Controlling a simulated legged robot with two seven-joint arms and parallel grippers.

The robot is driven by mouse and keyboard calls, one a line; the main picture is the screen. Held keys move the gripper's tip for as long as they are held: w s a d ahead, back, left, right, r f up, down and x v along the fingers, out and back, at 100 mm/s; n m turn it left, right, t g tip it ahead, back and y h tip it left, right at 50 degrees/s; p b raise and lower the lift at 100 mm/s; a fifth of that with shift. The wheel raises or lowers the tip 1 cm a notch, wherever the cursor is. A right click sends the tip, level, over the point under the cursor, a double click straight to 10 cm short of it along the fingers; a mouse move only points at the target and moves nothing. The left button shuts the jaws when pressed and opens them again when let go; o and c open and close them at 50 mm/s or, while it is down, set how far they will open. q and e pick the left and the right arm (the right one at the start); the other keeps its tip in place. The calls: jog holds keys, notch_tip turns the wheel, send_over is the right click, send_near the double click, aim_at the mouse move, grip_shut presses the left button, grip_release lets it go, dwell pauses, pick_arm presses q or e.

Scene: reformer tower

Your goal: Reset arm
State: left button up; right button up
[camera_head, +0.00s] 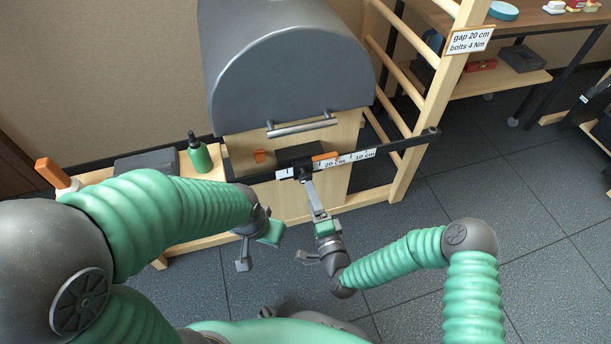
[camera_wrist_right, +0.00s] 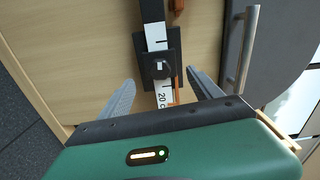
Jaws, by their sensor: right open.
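A black bar (camera_head: 404,142) with a white scale, reading "20 cm" and "10 cm", lies across the front of the grey-domed wooden tower. A black slider block with a knob (camera_wrist_right: 160,69) sits on it; the block also shows in the head view (camera_head: 304,167). An orange piece (camera_head: 325,158) lies along the bar. My right gripper (camera_head: 312,190) is open, pointing at the slider; in the right wrist view its two fingers (camera_wrist_right: 160,88) stand apart on either side of the scale below the knob. My left gripper (camera_head: 268,232) hangs left of it; its fingers are not clear.
The grey dome (camera_head: 285,65) carries a metal handle (camera_head: 301,126). A wooden ladder frame (camera_head: 432,100) stands right of it, with a "gap 20 cm, bolts 4 Nm" sign (camera_head: 468,40). A green bottle (camera_head: 199,155) stands on the wooden ledge at left. Open floor (camera_head: 500,160) lies at right.

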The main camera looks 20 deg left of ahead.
dwell(0.3)
jog(key=s+d+n+g+h+p, duration=0.15)
jog(key=d+n+g+h, duration=0.35)
jog(key=d+n+g, duration=0.75)
jog(key=s+d+r+m+h, duration=0.1)
jog(key=s+d+r+h, duration=0.25)
jog(key=s+d, duration=0.5)
jog(key=s+d+r+m+h, duration=0.15)
jog(key=s+d+r, duration=0.4)
jog(key=d, duration=0.65)
jog(key=w+p+v, duration=0.3)
jog(key=p+v, duration=1.5)
jog(key=p, duration=0.1)
jog(key=w+r+p+v, duration=0.1)
jog(key=w+p+v, duration=0.2)
jog(key=p+v, duration=1.6)
jog(key=shift+r, duration=0.4)
